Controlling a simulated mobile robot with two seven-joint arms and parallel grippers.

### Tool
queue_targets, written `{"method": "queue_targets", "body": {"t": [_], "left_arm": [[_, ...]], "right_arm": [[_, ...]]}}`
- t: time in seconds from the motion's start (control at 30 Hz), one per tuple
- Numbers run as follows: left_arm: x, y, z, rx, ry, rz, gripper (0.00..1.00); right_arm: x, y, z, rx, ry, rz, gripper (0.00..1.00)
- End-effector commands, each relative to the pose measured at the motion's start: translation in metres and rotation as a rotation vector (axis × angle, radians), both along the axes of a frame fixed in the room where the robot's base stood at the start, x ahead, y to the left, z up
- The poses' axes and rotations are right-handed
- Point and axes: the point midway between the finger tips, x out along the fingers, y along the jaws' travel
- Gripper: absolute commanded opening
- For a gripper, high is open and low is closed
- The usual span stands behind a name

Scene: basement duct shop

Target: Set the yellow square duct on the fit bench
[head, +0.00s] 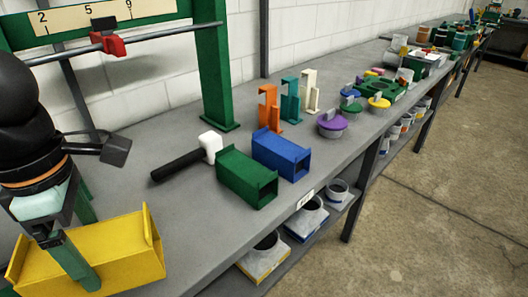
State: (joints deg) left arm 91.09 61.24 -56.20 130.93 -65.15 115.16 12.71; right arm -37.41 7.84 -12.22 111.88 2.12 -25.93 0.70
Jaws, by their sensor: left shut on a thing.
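The yellow square duct (128,252) is at the lower left of the head view, an open-topped channel shape with raised end flanges. My left gripper (80,266) is shut on it, with one green finger across its near side; the other finger is mostly hidden behind it. I cannot tell whether the duct touches the bench or is held just above it. A long grey bench (190,205) runs from the lower left to the far right, with a small white label (305,198) on its front edge, too small to read surely. My right gripper is not in view.
A green duct (246,178), a blue duct (281,154) and a white-headed mallet (190,157) lie right of the yellow duct. Orange, teal and cream brackets (290,101) stand behind. A green frame post (213,70) rises at the back. Bare bench top lies before the mallet.

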Motion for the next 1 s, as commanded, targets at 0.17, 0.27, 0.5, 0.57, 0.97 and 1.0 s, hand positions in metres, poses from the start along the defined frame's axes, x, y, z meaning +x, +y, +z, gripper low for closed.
{"method": "queue_targets", "body": {"t": [0.17,0.27,0.5,0.57,0.97,1.0], "left_arm": [[-0.004,0.002,-0.001,0.000,-0.001,-0.004,0.17],[-0.002,0.002,-0.002,-0.001,0.000,-0.005,0.17],[0.039,0.003,-0.023,-0.003,0.005,-0.002,0.17],[0.054,0.004,-0.029,-0.003,0.005,-0.001,0.17],[0.122,0.009,-0.085,0.000,0.001,-0.004,0.17],[0.125,0.009,-0.088,0.001,0.000,-0.004,0.17]], "right_arm": [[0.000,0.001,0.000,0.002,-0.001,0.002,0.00],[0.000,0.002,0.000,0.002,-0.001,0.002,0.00],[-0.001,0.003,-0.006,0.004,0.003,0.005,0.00],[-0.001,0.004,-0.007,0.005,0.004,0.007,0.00],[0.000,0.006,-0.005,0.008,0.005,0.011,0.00],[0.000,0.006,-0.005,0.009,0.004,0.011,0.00]]}}
